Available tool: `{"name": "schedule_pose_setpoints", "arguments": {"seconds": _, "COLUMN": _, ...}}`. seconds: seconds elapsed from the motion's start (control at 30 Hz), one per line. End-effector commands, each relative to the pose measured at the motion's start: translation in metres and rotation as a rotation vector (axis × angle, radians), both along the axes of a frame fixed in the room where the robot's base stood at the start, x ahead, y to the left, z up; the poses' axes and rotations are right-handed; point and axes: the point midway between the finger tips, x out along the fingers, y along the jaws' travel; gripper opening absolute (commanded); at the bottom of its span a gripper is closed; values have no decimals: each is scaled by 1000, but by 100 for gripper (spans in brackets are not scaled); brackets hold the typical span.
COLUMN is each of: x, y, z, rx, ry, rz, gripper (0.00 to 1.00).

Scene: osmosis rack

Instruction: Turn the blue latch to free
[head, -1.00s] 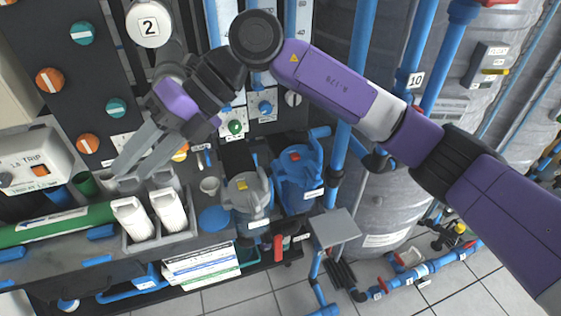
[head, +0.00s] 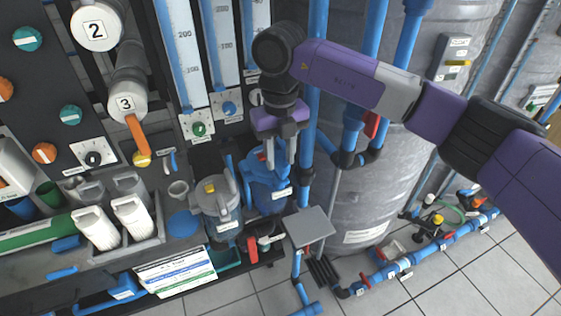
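My gripper (head: 281,160) points down, its two grey fingers apart with nothing seen between them. It is over the blue canister (head: 268,193), in front of its top. I cannot tell whether the fingertips touch it. A grey canister (head: 220,208) with a yellow piece on its lid stands just left of it. A slim blue upright piece (head: 230,166) rises between the two canisters. A small blue handle (head: 173,160) is on the dark panel further left. I cannot tell for sure which blue part is the latch; the fingers partly cover the blue canister's top.
A grey plate (head: 308,226) stands on a blue pipe in front, right of the canisters. A large grey tank (head: 375,190) and blue pipes are close on the right. White bottles sit in a grey tray (head: 160,236) at left. A red handle (head: 252,250) is below.

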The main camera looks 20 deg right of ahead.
Motion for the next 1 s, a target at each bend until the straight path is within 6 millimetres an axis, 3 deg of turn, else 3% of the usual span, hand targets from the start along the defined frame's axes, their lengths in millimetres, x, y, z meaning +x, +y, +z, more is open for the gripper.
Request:
{"name": "schedule_pose_setpoints", "arguments": {"seconds": 0.2, "x": 0, "y": 0, "z": -20, "rx": 1, "ry": 0, "rz": 0, "gripper": 34}}
{"name": "schedule_pose_setpoints", "arguments": {"seconds": 0.5, "x": 0, "y": 0, "z": -22, "rx": 1, "ry": -1, "rz": 1, "gripper": 34}}
{"name": "schedule_pose_setpoints", "arguments": {"seconds": 0.67, "x": 0, "y": 0, "z": -22, "rx": 1, "ry": -1, "rz": 1, "gripper": 2}}
{"name": "schedule_pose_setpoints", "arguments": {"seconds": 1.0, "x": 0, "y": 0, "z": -21, "rx": 1, "ry": -1, "rz": 12, "gripper": 0}}
